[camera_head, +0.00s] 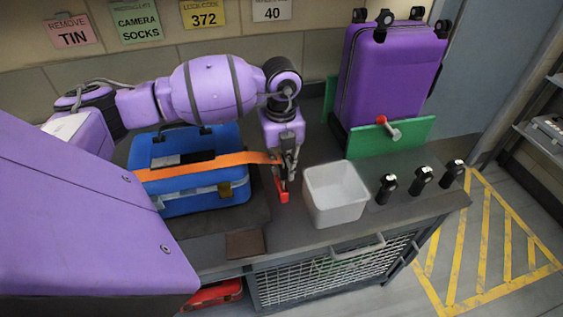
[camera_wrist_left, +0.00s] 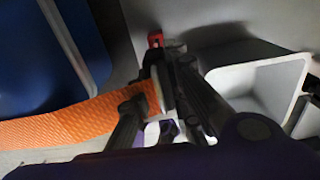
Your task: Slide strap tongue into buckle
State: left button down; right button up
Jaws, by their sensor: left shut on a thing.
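A blue suitcase (camera_head: 190,190) lies on the counter at left. An orange strap (camera_head: 205,163) runs across it to the right, past its edge. My left gripper (camera_head: 283,178) is to the right of the suitcase, pointing down, shut on the strap's right end. In the left wrist view the orange strap (camera_wrist_left: 60,122) comes from the left to between the fingers. A small red piece (camera_head: 282,193) shows just below the fingertips and also past them in the wrist view (camera_wrist_left: 155,39); I cannot tell if it is the tongue or the buckle. My right gripper is out of view.
A white bin (camera_head: 335,193) stands close right of my left gripper and also shows in the wrist view (camera_wrist_left: 265,85). Black knobs (camera_head: 421,177) line the counter's right end. A purple suitcase (camera_head: 386,75) stands behind a green panel (camera_head: 392,139) with a red-tipped lever.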

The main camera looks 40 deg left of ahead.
aim_at(281, 176)
pick_arm(q)
jog(key=shift+f, duration=0.4)
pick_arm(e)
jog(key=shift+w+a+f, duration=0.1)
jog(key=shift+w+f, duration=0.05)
pick_arm(q)
jog(key=shift+f, duration=0.35)
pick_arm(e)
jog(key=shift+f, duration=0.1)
pick_arm(q)
jog(key=shift+f+b, duration=0.15)
jog(key=shift+b, duration=0.15)
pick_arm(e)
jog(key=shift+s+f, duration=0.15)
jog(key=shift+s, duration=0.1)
pick_arm(q)
jog(key=shift+f, duration=0.65)
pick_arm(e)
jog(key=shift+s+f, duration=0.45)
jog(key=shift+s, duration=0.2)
pick_arm(q)
jog(key=shift+f+b, duration=0.45)
jog(key=shift+f, duration=0.1)
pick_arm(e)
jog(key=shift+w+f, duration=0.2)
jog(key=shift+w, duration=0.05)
